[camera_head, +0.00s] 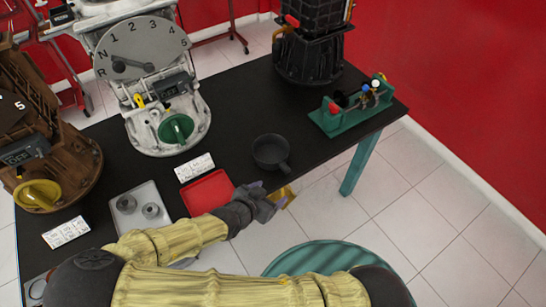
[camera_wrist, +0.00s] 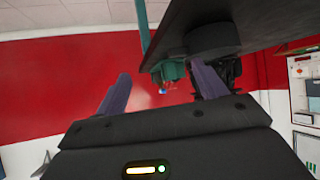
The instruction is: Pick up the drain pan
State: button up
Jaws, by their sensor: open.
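The drain pan looks to be the dark round pan (camera_head: 270,152) with a short handle, lying on the black table near its front edge. The handle points toward the front edge. In the wrist view a dark round shape, likely the same pan (camera_wrist: 213,38), shows at the upper right, partly behind the right finger. My gripper (camera_head: 272,198) is just off the table's front edge, below the pan in the head view, apart from it. In the wrist view my gripper (camera_wrist: 160,82) has its two purple fingers spread with nothing between them.
A red tray (camera_head: 208,193) and a grey tray (camera_head: 141,210) with round parts lie left of the pan. A white-grey engine trainer (camera_head: 150,85), a brown one (camera_head: 45,145) and a black one (camera_head: 310,45) stand around. A teal fixture (camera_head: 352,108) sits right.

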jog(key=a+r+t, duration=0.2)
jog(key=t, duration=0.1)
jog(key=shift+s+a, duration=0.1)
jog(key=shift+a, duration=0.2)
send_near(286, 164)
jog(key=x, duration=0.4)
jog(key=shift+w+r, duration=0.2)
jog(key=shift+w, duration=0.25)
dwell(0.4)
jog(key=p+x, duration=0.2)
jog(key=x, duration=0.3)
jog(key=shift+d+f, duration=0.15)
jog(key=shift+d, duration=0.05)
